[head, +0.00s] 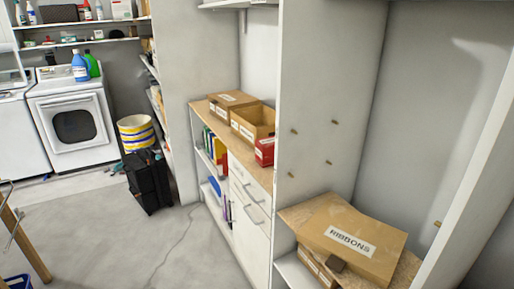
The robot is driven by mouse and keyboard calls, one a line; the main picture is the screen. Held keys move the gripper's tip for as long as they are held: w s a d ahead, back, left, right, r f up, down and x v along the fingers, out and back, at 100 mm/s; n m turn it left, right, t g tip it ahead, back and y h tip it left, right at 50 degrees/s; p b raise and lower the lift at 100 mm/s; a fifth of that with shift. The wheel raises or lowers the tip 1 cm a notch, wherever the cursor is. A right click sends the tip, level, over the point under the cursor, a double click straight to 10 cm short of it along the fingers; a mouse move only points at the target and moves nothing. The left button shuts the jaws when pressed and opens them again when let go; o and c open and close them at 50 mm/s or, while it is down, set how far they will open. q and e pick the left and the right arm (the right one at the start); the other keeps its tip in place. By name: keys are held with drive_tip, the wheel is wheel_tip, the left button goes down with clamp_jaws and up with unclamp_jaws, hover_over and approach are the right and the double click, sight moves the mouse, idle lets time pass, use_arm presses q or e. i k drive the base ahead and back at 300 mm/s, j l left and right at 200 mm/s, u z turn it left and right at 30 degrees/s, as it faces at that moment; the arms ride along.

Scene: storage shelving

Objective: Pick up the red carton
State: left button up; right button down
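A small red carton (265,151) with a pale label sits on the wooden top of a white cabinet, near its right end in the head view. Its right side is partly hidden by the tall white shelf panel. An open cardboard box stands just behind and to the left of it. Neither of my grippers shows in the head view.
The white cabinet (246,216) has drawers and open shelves. An open cardboard box (249,125) and a closed box (228,101) share its top. A box labelled RIBBONS (353,240) lies at the lower right. A black bag (148,183) stands left; floor (110,235) between is clear.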

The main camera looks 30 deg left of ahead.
sight(264, 147)
drive_tip(key=u, duration=0.95)
drive_tip(key=i+j+z, duration=0.05)
